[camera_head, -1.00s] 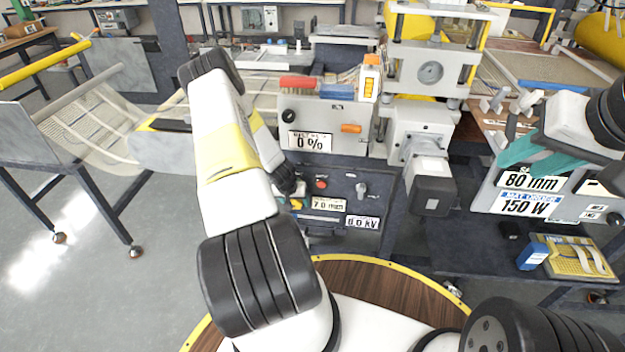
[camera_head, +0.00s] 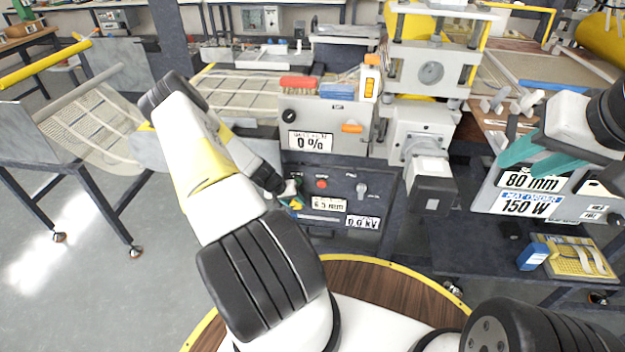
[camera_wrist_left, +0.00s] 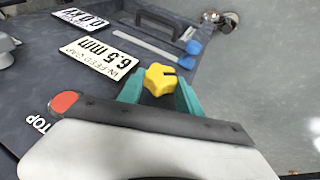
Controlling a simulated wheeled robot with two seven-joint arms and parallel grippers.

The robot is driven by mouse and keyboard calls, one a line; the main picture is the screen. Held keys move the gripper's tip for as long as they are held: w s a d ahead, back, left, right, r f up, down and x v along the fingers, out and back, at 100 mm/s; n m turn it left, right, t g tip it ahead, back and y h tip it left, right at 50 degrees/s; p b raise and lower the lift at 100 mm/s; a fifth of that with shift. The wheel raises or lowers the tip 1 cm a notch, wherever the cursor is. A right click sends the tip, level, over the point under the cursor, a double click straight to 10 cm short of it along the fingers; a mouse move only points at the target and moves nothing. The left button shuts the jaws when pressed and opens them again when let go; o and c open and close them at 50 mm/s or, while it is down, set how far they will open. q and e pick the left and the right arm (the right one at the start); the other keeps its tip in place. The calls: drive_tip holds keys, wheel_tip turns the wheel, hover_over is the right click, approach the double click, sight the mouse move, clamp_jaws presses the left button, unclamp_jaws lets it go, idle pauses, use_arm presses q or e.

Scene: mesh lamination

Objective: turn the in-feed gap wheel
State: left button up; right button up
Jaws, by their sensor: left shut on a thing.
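The in-feed gap wheel is a yellow lobed knob (camera_wrist_left: 160,79) on the dark control panel (camera_head: 335,170). In the left wrist view it sits between the two teal fingers of my left gripper (camera_wrist_left: 160,92), which is shut on it. In the head view the wheel is mostly hidden by my left gripper (camera_head: 294,199). The in-feed gap readout (camera_wrist_left: 101,59) beside the wheel reads 6.5 mm. My right gripper (camera_head: 535,160), with teal fingers, is at the right in front of the machine; I cannot tell whether it is open.
A red stop button (camera_head: 321,184) is close to my left gripper. A 0.0 kV readout (camera_head: 362,222) is lower right of the wheel. A blue box (camera_head: 532,256) and yellow tray (camera_head: 578,262) lie on the lower right shelf.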

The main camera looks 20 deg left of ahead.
use_arm(q)
drive_tip(key=h, duration=0.1)
drive_tip(key=t+h, duration=0.1)
drive_tip(key=h, duration=0.1)
drive_tip(key=a+n+h, duration=0.1)
drive_tip(key=shift+s+f+t+h, duration=0.1)
drive_tip(key=shift+f+t+h, duration=0.2)
drive_tip(key=shift+f+h, duration=0.1)
drive_tip(key=t+h, duration=0.1)
drive_tip(key=n+h, duration=0.1)
drive_tip(key=h, duration=0.1)
drive_tip(key=t+h, duration=0.1)
drive_tip(key=h, duration=0.1)
drive_tip(key=shift+a+f+n+t, duration=0.15)
drive_tip(key=shift+f+n+t, duration=0.15)
drive_tip(key=shift+f+n, duration=0.1)
drive_tip(key=shift+s+h, duration=0.1)
drive_tip(key=shift+h, duration=0.2)
drive_tip(key=o, duration=1.4)
drive_tip(key=shift+c, duration=0.2)
drive_tip(key=shift+a, duration=0.1)
drive_tip(key=v, duration=0.7)
drive_tip(key=shift+s+a, duration=0.2)
drive_tip(key=shift+r, duration=0.15)
